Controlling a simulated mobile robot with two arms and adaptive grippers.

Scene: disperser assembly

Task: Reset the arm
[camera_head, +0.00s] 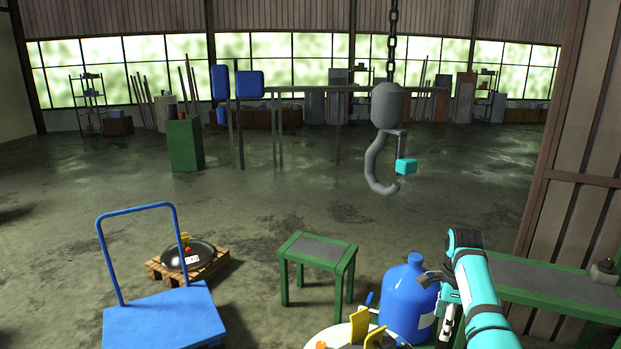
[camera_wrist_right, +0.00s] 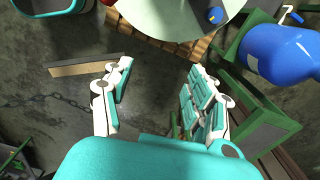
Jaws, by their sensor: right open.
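My right arm (camera_head: 474,285) reaches in from the lower right of the head view, beside the blue bottle. My right gripper (camera_head: 447,316) points down there and is partly hidden by the arm. In the right wrist view its two fingers (camera_wrist_right: 160,92) are spread wide apart with nothing between them. They are above the floor and apart from the pale round vessel (camera_wrist_right: 170,18) and the blue bottle (camera_wrist_right: 280,52). My left gripper is in neither view.
The blue bottle (camera_head: 409,297) and pale round vessel (camera_head: 322,337) stand close in front. A green stand (camera_head: 318,246), a blue trolley (camera_head: 165,322) and a pallet with a dark round lid (camera_head: 187,256) are nearby. A hook (camera_head: 376,165) hangs from a chain. Open floor lies behind.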

